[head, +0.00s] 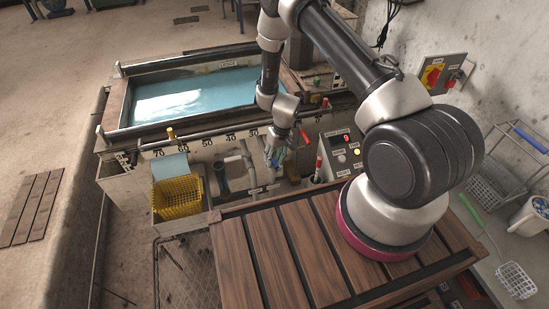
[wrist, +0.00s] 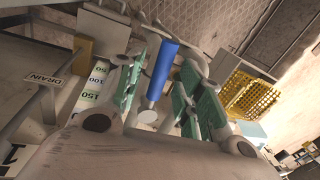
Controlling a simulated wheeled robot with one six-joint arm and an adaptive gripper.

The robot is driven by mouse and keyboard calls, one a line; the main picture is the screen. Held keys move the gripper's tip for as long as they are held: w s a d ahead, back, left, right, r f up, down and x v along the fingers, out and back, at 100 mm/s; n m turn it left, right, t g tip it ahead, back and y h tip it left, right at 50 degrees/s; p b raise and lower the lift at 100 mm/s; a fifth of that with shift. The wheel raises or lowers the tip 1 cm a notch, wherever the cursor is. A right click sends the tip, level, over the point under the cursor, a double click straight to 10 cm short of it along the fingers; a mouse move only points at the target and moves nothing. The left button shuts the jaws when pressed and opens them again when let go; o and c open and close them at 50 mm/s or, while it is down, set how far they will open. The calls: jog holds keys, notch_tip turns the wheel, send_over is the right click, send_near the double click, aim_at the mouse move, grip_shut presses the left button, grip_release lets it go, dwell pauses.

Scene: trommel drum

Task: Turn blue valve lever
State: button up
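The blue valve lever (wrist: 163,70) is in the middle of the wrist view, a straight blue handle on a pale stem. My gripper (head: 275,153) is low at the front of the tank in the head view, by the pipes. In the wrist view its green-padded fingers stand apart, one on each side of the blue handle, with gaps visible between pads and handle. In the head view the lever is too small to make out clearly beside the fingers.
A tank of blue-green liquid (head: 195,97) lies behind the gripper. A yellow basket (head: 178,197) hangs left of it and also shows in the wrist view (wrist: 250,98). A control box (head: 342,150) stands to the right. A DRAIN label (wrist: 45,79) is left in the wrist view.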

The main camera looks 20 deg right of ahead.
jog(key=shift+c, duration=0.2)
grip_shut()
jog(key=shift+d+n, duration=0.15)
jog(key=shift+n, duration=0.15)
jog(key=w+d+n+g+h, duration=0.2)
jog(key=w+d+n, duration=0.3)
jog(key=n, duration=1.1)
jog(key=shift+w, duration=0.9)
jog(key=shift+o, duration=0.2)
grip_release()
